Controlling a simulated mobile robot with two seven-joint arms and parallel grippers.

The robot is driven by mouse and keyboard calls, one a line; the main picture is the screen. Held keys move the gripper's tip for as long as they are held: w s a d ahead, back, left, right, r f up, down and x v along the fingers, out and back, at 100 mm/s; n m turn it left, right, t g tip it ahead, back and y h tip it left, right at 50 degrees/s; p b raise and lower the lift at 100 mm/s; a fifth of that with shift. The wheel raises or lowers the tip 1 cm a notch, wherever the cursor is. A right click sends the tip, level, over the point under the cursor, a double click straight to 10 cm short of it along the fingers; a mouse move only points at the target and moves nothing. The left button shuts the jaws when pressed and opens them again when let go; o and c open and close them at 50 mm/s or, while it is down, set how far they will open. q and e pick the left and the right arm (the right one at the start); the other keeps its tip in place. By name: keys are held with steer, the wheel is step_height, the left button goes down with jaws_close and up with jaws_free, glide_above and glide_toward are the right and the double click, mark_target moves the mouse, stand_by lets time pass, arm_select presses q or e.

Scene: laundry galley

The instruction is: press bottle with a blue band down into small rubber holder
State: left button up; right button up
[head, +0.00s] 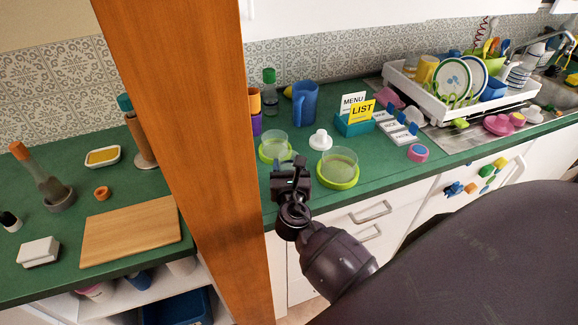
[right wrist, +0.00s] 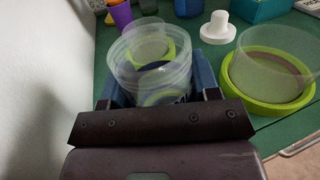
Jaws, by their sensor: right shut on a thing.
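My right gripper (head: 291,178) is at the front edge of the green counter. In the right wrist view its fingers (right wrist: 158,92) are shut on a clear, round-rimmed bottle (right wrist: 118,52). A dark blue band (right wrist: 152,69) shows on it; lime green shows through its lower part. In the head view the gripper largely hides this bottle. A smaller lime-green ring holder (head: 264,155), with a clear cylinder (head: 274,139) at it, is just behind the gripper. A larger lime-green holder (head: 337,183) with a clear cylinder (head: 340,164) stands to the right. The held bottle's base is hidden. My left gripper is out of view.
A wooden post (head: 190,130) splits the counter. A white knobbed piece (head: 320,140), a blue jug (head: 305,103), a teal card box (head: 354,125) and a pink-and-blue puck (head: 418,152) stand nearby. A dish rack (head: 440,93) is farther right. Some counter between the larger holder and puck is clear.

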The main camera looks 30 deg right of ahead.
steer(key=shift+f, duration=0.35)
steer(key=o, duration=1.4)
steer(key=shift+c, duration=0.2)
steer(key=shift+s, duration=0.1)
steer(key=v, duration=0.9)
steer(key=shift+s+a+p, duration=0.3)
steer(key=shift+p, duration=0.1)
stand_by(0.6)
stand_by(0.5)
